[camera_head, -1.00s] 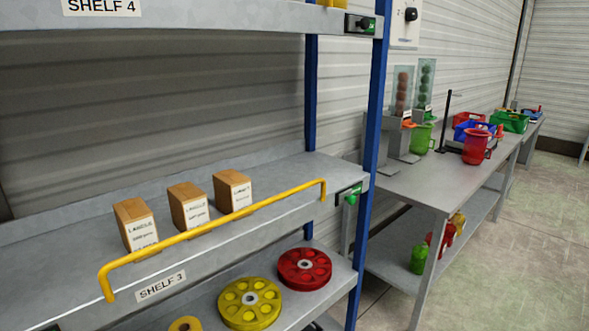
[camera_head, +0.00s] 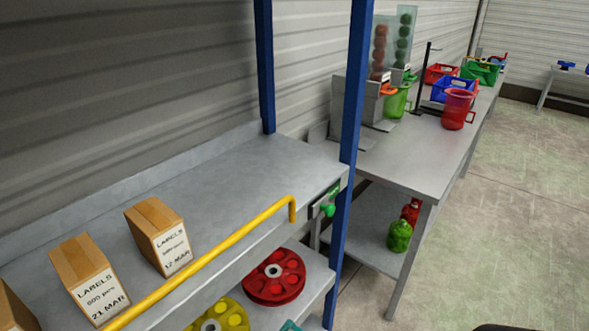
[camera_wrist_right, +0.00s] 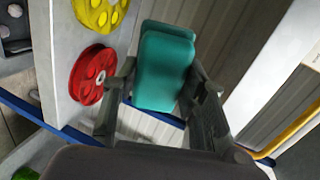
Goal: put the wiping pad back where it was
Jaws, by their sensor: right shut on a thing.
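The wiping pad (camera_wrist_right: 163,75) is a teal block with rounded corners. In the right wrist view my right gripper (camera_wrist_right: 160,92) is shut on it, with one dark finger on each side. The pad is in front of the shelf unit, and I cannot tell its exact distance from it. In the head view a small teal corner (camera_head: 291,325) shows at the bottom edge, below the red wheel; it appears to be the pad. My left gripper is not in view.
Label boxes (camera_head: 159,236) stand on the shelf (camera_head: 225,190) behind a yellow rail (camera_head: 205,262). The shelf below holds a red wheel (camera_head: 273,278) and a yellow wheel (camera_head: 220,317). A blue post (camera_head: 350,130) separates the shelves from a grey bench (camera_head: 415,160). The floor at right is clear.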

